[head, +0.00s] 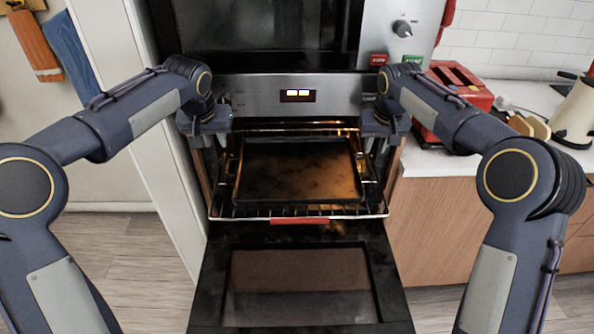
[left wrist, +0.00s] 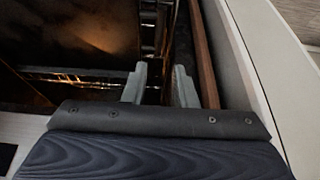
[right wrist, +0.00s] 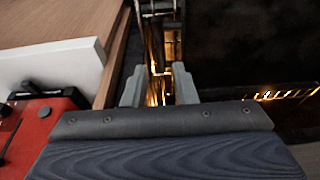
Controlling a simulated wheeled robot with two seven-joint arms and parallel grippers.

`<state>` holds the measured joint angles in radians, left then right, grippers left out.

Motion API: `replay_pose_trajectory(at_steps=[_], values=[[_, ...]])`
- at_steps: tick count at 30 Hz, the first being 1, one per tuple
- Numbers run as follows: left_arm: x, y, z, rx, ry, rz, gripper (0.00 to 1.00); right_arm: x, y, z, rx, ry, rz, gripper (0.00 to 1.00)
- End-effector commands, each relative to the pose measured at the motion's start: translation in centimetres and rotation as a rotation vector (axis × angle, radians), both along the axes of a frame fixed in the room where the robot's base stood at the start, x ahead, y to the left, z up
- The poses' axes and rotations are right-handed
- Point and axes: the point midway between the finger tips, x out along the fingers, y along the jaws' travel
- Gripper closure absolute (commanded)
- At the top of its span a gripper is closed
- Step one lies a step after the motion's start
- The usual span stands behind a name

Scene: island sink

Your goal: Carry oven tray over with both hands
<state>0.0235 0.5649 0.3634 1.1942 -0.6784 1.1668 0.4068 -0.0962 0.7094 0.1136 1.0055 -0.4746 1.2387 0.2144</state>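A dark, brown-stained oven tray (head: 299,172) lies flat on a wire rack (head: 286,213) in the lit, open oven. It also shows at the upper left of the left wrist view (left wrist: 80,25) and the upper right of the right wrist view (right wrist: 255,45). My left gripper (head: 209,148) points down by the oven's left side, left of the tray. Its fingers are apart with nothing held in the left wrist view (left wrist: 161,88). My right gripper (head: 377,148) points down by the right side, right of the tray. Its fingers are apart in the right wrist view (right wrist: 159,88).
The oven door (head: 300,280) is folded down in front. A control panel (head: 270,95) spans above the opening. A red toaster (head: 455,95) stands on the white counter (head: 425,162) at right, close to my right arm. A white cabinet panel (head: 150,150) borders the left side.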

Motion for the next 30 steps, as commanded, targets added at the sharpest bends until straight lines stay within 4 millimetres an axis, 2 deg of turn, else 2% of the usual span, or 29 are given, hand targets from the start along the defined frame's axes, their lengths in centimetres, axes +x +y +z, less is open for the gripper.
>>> replay_pose_trajectory(at_steps=[14, 30], values=[[0.6, -0.1, -0.8, 0.000, 0.002, 0.002, 0.75, 0.4, 0.1, -0.7, -0.002, 0.002, -0.001, 0.75], [4.0, 0.0, -9.3, 0.000, 0.001, 0.003, 0.75, 2.0, 0.2, -6.4, -0.001, 0.002, 0.000, 0.75]])
